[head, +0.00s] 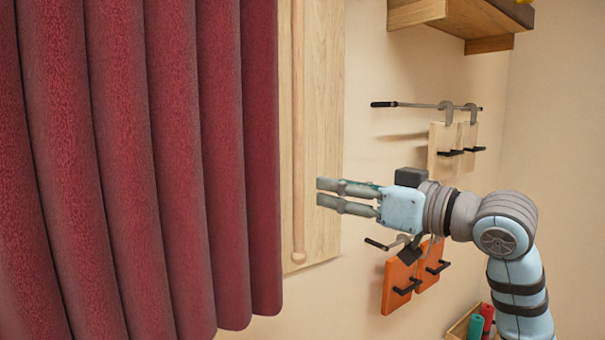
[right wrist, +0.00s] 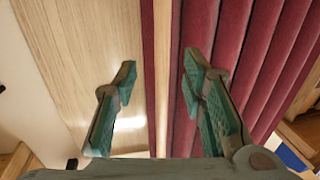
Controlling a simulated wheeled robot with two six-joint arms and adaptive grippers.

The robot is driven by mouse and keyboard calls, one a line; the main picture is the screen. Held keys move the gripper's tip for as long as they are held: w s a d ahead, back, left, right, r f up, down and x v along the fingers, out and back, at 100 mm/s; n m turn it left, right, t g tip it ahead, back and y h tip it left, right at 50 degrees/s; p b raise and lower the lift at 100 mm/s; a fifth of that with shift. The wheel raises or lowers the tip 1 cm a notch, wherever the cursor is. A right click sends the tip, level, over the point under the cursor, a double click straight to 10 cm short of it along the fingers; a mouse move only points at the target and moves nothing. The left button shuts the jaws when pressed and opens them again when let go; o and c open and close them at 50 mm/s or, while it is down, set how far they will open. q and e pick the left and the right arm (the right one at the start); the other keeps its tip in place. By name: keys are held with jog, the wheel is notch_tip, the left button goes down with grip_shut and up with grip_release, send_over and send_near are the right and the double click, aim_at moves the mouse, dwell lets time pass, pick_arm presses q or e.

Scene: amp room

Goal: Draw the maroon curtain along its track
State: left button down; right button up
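The maroon curtain (head: 165,160) hangs in deep vertical folds across the left of the head view. It also fills the right of the right wrist view (right wrist: 245,60). A pale wooden pull rod (head: 298,140) hangs upright beside the curtain's right edge. My right gripper (head: 321,192) is open and empty, its fingers pointing left, just right of the rod in the picture. In the right wrist view the rod (right wrist: 162,70) shows between the two spread fingers, apart from both. The curtain's top and track are out of view. My left gripper is not in view.
A wooden panel (head: 325,100) is on the wall behind the rod. Right of it are a wall bar (head: 420,104) with pale hanging boards, orange boards (head: 401,280) below, and a shelf (head: 455,18) above. A box with coloured rolls (head: 480,322) stands low at right.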

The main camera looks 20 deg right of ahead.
aim_at(302, 182)
jog(key=x, duration=0.8)
jog(key=shift+w+a+p, duration=0.2)
jog(key=shift+a+p, duration=0.1)
jog(key=shift+p, duration=0.1)
jog(key=shift+w, duration=0.4)
jog(key=shift+a, duration=0.1)
grip_shut()
